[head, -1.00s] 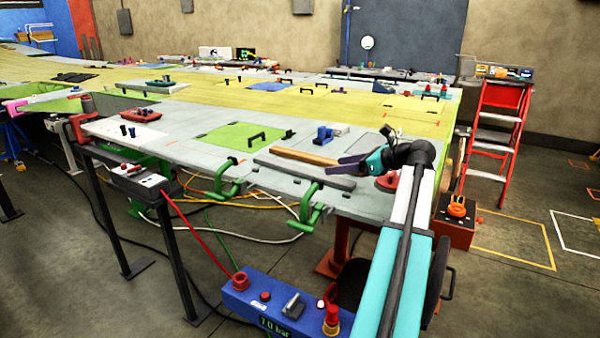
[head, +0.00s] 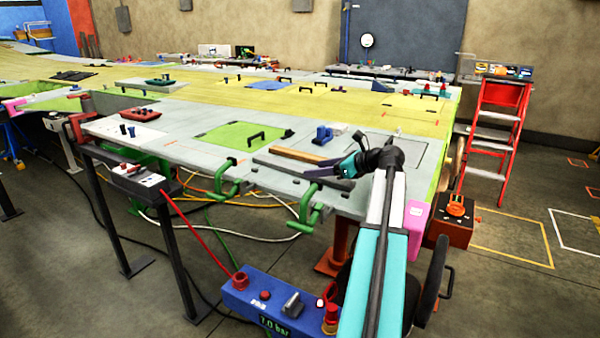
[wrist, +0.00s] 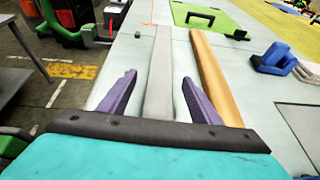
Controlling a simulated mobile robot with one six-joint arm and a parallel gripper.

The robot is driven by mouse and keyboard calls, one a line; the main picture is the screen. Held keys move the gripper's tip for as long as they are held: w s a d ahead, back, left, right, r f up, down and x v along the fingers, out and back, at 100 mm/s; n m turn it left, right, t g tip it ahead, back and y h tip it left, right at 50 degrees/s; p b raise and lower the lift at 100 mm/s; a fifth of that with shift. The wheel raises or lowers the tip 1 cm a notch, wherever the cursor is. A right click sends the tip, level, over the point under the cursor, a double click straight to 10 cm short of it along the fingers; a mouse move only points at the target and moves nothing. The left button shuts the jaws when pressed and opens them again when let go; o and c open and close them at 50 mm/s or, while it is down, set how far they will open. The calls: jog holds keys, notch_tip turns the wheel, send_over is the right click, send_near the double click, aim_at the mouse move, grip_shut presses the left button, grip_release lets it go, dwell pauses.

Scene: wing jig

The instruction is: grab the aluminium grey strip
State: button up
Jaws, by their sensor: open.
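The aluminium grey strip (wrist: 160,75) lies flat on the pale work surface, beside a wooden strip. In the wrist view it runs lengthwise between my two purple fingers, with a gap on each side. Its near end is hidden behind my gripper's dark front edge. In the head view the strip (head: 282,163) shows just left of my gripper (head: 338,170), which partly covers its right end. My gripper (wrist: 159,80) is open and holds nothing. I cannot tell how far the fingertips are above the surface.
The wooden strip (wrist: 213,75) lies close along the right side of the grey one. A blue clamp-like part (wrist: 273,60) lies further right. Green clamps (head: 310,208) grip the table's front edge. A green panel with a black handle (head: 256,136) lies beyond the strips.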

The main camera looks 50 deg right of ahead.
aim_at(304, 169)
jog(key=shift+w, duration=0.1)
jog(key=shift+p+x, duration=0.65)
jog(key=shift+x, duration=1.9)
jog(key=c, duration=1.3)
